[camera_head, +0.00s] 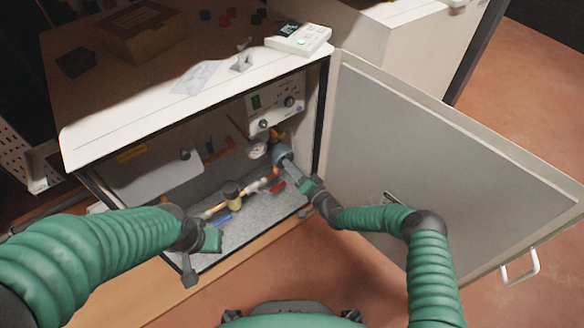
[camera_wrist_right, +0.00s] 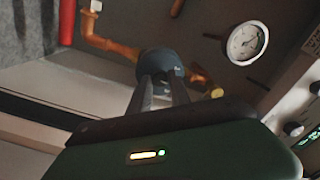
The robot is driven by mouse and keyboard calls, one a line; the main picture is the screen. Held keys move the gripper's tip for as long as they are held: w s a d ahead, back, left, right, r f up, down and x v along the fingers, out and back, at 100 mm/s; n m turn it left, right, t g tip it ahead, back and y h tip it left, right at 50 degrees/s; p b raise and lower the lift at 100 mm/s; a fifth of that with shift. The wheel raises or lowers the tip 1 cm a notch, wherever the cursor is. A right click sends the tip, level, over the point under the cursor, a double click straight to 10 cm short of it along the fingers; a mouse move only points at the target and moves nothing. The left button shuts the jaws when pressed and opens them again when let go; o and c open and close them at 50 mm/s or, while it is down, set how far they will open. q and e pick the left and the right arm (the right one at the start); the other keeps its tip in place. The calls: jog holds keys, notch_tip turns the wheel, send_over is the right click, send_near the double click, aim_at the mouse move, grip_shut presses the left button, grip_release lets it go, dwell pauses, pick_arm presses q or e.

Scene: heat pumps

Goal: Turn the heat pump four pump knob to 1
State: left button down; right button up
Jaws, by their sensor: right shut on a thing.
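The open heat pump cabinet (camera_head: 140,140) holds copper pipes and a blue-grey round pump knob (camera_head: 281,152) near its right side. My right gripper (camera_head: 289,164) reaches in past the door side and is shut on the knob. In the right wrist view both fingers (camera_wrist_right: 160,88) lie against the dark blue knob (camera_wrist_right: 160,64), which they partly cover. Its markings and setting cannot be read. My left gripper (camera_head: 188,274) hangs in front of the cabinet's lower edge, apart from the pipes; I cannot tell whether it is open.
The cabinet door (camera_head: 430,150) stands wide open to the right. A white control panel (camera_head: 275,103) with knobs and a round gauge (camera_head: 257,150) sit above the pump. A red valve handle (camera_head: 277,188) and a blue handle (camera_head: 221,219) are below. A white device (camera_head: 298,38) lies on top.

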jog(key=shift+f+n, duration=0.1)
jog(key=shift+n, duration=0.2)
grip_shut()
jog(key=shift+d+n, duration=0.1)
jog(key=shift+n, duration=4.1)
jog(key=o, duration=1)
grip_release()
jog(key=shift+c, duration=0.2)
